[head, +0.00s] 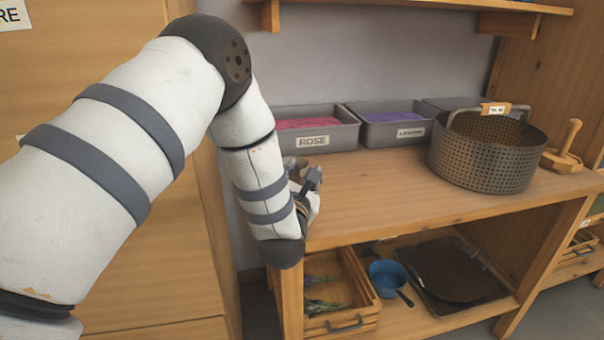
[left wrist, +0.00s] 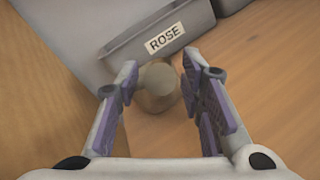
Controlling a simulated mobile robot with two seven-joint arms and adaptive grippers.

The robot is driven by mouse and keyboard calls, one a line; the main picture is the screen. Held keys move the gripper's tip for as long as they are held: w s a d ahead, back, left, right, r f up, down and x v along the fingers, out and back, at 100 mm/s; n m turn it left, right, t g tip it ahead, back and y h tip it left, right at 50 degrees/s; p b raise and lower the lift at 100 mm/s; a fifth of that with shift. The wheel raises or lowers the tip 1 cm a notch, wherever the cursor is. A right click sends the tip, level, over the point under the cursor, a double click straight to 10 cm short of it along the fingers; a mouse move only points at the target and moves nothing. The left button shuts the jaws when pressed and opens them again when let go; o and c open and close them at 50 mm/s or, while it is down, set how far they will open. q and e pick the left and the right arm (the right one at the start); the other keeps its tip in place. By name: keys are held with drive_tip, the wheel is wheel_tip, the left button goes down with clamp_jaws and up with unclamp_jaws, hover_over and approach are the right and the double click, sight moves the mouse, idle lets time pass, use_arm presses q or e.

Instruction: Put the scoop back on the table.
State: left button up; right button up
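My left gripper (head: 306,175) is at the left end of the wooden table (head: 400,200), near the grey ROSE bin. In the left wrist view my left gripper (left wrist: 158,82) has its fingers spread wide. A rounded light-brown wooden piece (left wrist: 157,86), perhaps the scoop, sits over the table between the fingertips, with no clear grip on it. In the head view a small brown part of it (head: 299,168) shows beside the fingers; the rest is hidden. I cannot tell whether it touches the table. My right gripper is not in view.
The ROSE bin (head: 315,128) and a bin of purple petals (head: 392,122) stand along the wall. A perforated basket (head: 485,155) and a wooden handled tool (head: 564,152) are at the right. A crate (head: 335,297) and blue pan (head: 387,275) sit below. The middle tabletop is clear.

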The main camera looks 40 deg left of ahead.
use_arm(q)
drive_tip(key=shift+r, duration=0.15)
drive_tip(key=v, duration=1.2)
